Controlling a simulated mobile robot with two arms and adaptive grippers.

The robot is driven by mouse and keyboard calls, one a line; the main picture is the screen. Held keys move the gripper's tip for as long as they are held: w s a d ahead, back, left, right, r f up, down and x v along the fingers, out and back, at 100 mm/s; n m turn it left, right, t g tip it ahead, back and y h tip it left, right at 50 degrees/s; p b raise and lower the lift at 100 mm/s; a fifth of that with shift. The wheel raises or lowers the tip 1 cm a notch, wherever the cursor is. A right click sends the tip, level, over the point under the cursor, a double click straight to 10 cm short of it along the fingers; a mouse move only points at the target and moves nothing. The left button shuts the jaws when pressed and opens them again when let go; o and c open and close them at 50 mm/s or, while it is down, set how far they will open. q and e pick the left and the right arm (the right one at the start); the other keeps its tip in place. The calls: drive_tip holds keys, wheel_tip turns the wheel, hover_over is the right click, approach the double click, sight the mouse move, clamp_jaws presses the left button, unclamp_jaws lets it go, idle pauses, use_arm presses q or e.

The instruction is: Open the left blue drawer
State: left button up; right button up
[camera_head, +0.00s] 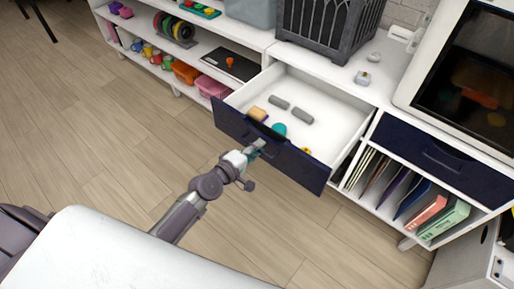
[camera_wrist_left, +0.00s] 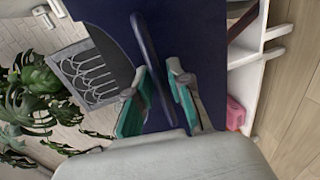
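The left blue drawer (camera_head: 300,165) is pulled well out of the white cabinet, and its white inside shows in the head view. Its dark blue front also shows in the wrist view (camera_wrist_left: 195,35). My left gripper (camera_head: 258,146) is at the drawer front, by the handle (camera_head: 264,130). In the wrist view, the handle (camera_wrist_left: 150,50) runs between the two teal fingertips of this gripper (camera_wrist_left: 159,70). A gap shows between the handle and the right-hand finger, so the gripper is open around it. My right gripper is in neither view.
Several small blocks lie in the drawer, including a grey one (camera_head: 302,117). The right blue drawer (camera_head: 440,158) is shut. A dark grey lattice-sided case (camera_head: 330,28) stands on the cabinet. A white surface (camera_head: 110,255) fills the lower left. Wooden floor is clear before the cabinet.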

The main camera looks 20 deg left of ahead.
use_arm(q)
drive_tip(key=v, duration=1.2)
idle(0.4)
drive_tip(key=s+a+f+m+g+y+p, duration=0.2)
drive_tip(key=s+f+m+g, duration=0.3)
drive_tip(key=f, duration=0.9)
drive_tip(key=s+a+f+m+g+y+p, duration=0.1)
drive_tip(key=s+a+f+m+g+y, duration=0.15)
drive_tip(key=s+f, duration=0.85)
drive_tip(key=s+d+f+m+g+p, duration=0.1)
drive_tip(key=s+f+m+g, duration=0.2)
drive_tip(key=s+f, duration=0.4)
drive_tip(key=s+d+f+m+g+p, duration=0.1)
drive_tip(key=s+f+m, duration=0.5)
drive_tip(key=s, duration=0.6)
drive_tip(key=shift+s+d+f+g+y, duration=0.45)
drive_tip(key=shift+d+f+g, duration=0.3)
drive_tip(key=shift+g, duration=0.3)
